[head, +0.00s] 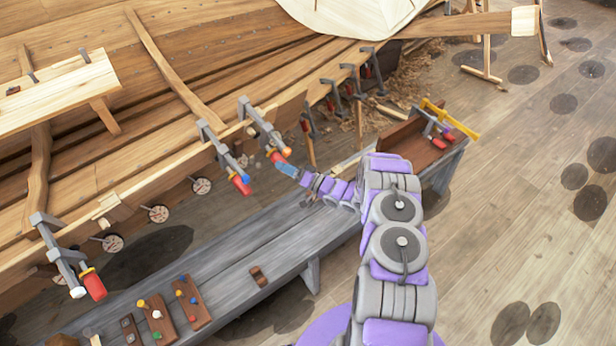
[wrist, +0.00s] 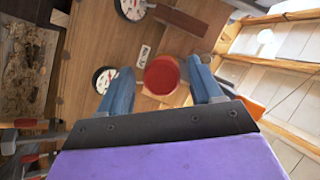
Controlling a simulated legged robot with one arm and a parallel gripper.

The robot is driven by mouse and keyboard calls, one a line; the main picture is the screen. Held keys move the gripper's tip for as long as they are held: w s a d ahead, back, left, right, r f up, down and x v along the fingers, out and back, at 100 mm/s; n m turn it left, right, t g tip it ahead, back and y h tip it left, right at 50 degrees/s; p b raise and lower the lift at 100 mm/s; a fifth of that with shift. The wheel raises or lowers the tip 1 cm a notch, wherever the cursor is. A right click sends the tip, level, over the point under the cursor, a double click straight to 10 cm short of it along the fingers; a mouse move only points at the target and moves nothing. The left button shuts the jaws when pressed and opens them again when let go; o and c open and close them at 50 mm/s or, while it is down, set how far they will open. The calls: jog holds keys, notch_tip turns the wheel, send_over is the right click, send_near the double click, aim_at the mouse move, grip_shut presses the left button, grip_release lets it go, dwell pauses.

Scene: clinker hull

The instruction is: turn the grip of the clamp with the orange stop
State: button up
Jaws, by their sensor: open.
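The clamp with the orange stop (head: 286,152) hangs on the hull's plank edge, its grey bar (head: 262,122) slanting down to a short red grip (head: 278,157). My gripper (head: 283,168) is just below this grip in the head view. In the wrist view my gripper (wrist: 162,88) is open, its two blue fingers on either side of a round red grip end (wrist: 161,74), with a gap showing at each side. An orange patch (wrist: 256,109) shows right of the right finger. Whether the fingers reach around the grip is hard to tell.
A clamp with a blue stop (head: 244,178) hangs close by on the left; one with a white stop (head: 77,292) is farther left. Several more clamps (head: 354,82) line the hull at right. A grey bench (head: 215,270) runs below, with a wooden tray (head: 405,146) at its far end.

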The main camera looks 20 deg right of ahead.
jog(key=p+v, duration=0.1)
jog(key=v, duration=1.5)
jog(key=shift+f, duration=0.2)
jog(key=shift+s+d, duration=0.1)
jog(key=s+a+r+n+t+h+b, duration=0.2)
jog(key=a+n+h+b, duration=0.1)
jog(key=a+n+h, duration=0.15)
jog(key=shift+n, duration=0.45)
jog(key=b+x, duration=0.2)
jog(key=x, duration=1.4)
jog(key=shift+w+f+b, duration=0.15)
jog(key=shift+w+b, duration=0.25)
jog(key=shift+w, duration=0.05)
jog(key=shift+c, duration=0.3)
jog(key=c, duration=0.9)
